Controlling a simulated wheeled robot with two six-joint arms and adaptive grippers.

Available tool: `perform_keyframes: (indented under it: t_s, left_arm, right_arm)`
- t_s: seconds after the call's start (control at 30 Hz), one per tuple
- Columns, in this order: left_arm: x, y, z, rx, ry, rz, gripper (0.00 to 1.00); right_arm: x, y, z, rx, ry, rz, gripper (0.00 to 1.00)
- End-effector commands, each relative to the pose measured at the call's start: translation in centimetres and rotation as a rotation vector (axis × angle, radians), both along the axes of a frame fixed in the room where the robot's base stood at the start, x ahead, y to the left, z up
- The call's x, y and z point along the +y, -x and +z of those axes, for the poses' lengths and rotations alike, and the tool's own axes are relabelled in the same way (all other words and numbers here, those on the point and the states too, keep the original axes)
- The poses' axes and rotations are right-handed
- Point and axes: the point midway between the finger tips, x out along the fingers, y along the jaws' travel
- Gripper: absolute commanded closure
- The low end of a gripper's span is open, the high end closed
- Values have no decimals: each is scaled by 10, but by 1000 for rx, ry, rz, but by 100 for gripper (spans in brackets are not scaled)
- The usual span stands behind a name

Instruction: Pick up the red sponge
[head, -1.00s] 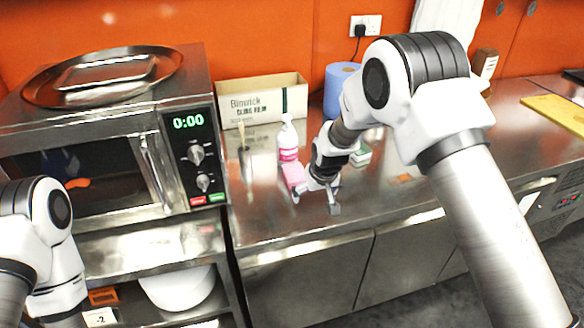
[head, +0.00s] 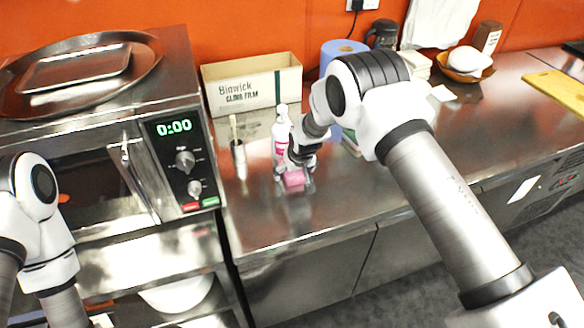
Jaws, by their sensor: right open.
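The red sponge (head: 293,180), pinkish red, lies on the steel counter in front of a white and pink bottle (head: 281,138). My right gripper (head: 294,185) is open over the sponge, pointing down. One finger shows to the left of the sponge and one to its right. I cannot tell whether the fingers touch it. The gripper's body hides the sponge's back part. My left arm shows at the left edge, but its gripper is out of view.
A cardboard cling film box (head: 252,88) stands behind. A cup with a brush (head: 238,155) is left of the bottle. A blue roll (head: 340,55) is behind my right arm. The microwave (head: 100,150) borders the counter on the left. The counter's front strip (head: 330,215) is clear.

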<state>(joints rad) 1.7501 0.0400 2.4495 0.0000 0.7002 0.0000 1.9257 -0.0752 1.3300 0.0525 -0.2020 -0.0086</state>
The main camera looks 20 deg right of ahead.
Motion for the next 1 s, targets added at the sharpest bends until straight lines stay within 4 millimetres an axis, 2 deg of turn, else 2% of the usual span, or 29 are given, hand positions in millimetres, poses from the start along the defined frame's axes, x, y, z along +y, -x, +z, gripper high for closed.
perform_keyframes:
  t_s: [0.07, 0.27, 0.3, 0.83, 1.0]
  left_arm:
    - [0, 0, 0, 1, 0, 0, 100]
    - [0, 1, 0, 1, 0, 0, 100]
    - [0, 0, 0, 1, 0, 0, 100]
    - [0, 0, 0, 1, 0, 0, 100]
    - [0, 0, 6, 1, 0, 0, 100]
  right_arm:
    - [0, 0, 0, 0, 0, 0, 3]
    - [0, 0, 0, 0, 0, 0, 43]
    - [0, 0, 0, 0, 0, 0, 45]
    - [0, 1, 0, 1, 0, 0, 45]
    - [0, 1, 9, 1, 0, 0, 45]
